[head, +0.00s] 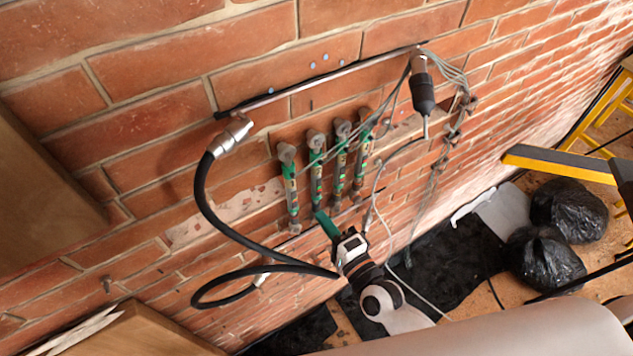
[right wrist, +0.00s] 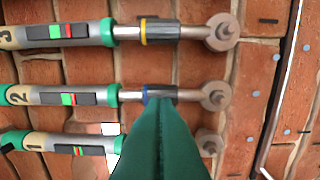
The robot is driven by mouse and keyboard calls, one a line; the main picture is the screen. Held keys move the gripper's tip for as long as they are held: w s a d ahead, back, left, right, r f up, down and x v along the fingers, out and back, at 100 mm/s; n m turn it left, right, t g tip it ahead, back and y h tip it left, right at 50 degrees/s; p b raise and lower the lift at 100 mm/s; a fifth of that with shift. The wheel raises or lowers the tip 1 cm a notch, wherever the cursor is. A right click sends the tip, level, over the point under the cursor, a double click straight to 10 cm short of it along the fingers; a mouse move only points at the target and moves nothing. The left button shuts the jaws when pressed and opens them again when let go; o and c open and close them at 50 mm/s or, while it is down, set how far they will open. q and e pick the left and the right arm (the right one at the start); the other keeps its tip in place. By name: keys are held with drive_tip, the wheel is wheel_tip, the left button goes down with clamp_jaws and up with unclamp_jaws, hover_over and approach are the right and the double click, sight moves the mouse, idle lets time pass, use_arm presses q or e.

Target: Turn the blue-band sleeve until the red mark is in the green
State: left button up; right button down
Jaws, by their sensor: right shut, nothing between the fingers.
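In the right wrist view, the blue-band sleeve (right wrist: 153,94) sits on the metal rod of the unit marked 2 (right wrist: 40,97). In the head view, my right gripper (head: 326,222) is by the lower ends of the units. My left gripper is not in view.
A unit marked 3 with a yellow-band sleeve (right wrist: 160,32) lies above, and unit 1 (right wrist: 80,149) below, partly hidden by my fingers. In the head view, a black hose (head: 205,195) loops left of the gripper. Thin cables hang at right; black bags (head: 568,210) lie on the floor.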

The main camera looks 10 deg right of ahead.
drive_tip(key=shift+w+a, duration=0.2)
drive_tip(key=shift+w, duration=0.15)
idle(0.6)
drive_tip(key=shift+w+d, duration=0.25)
drive_tip(key=shift+d, duration=0.4)
idle(0.3)
drive_tip(key=shift+s, duration=0.15)
drive_tip(key=shift+s+d, duration=0.2)
drive_tip(key=shift+s, duration=0.15)
drive_tip(key=shift+a, duration=0.15)
idle(0.4)
drive_tip(key=shift+s+a, duration=0.1)
drive_tip(key=shift+a, duration=0.45)
drive_tip(key=shift+w+a, duration=0.1)
drive_tip(key=shift+w, duration=0.3)
drive_tip(key=shift+w+d, duration=0.2)
drive_tip(key=shift+d, duration=0.4)
idle(0.6)
drive_tip(key=shift+s, duration=0.2)
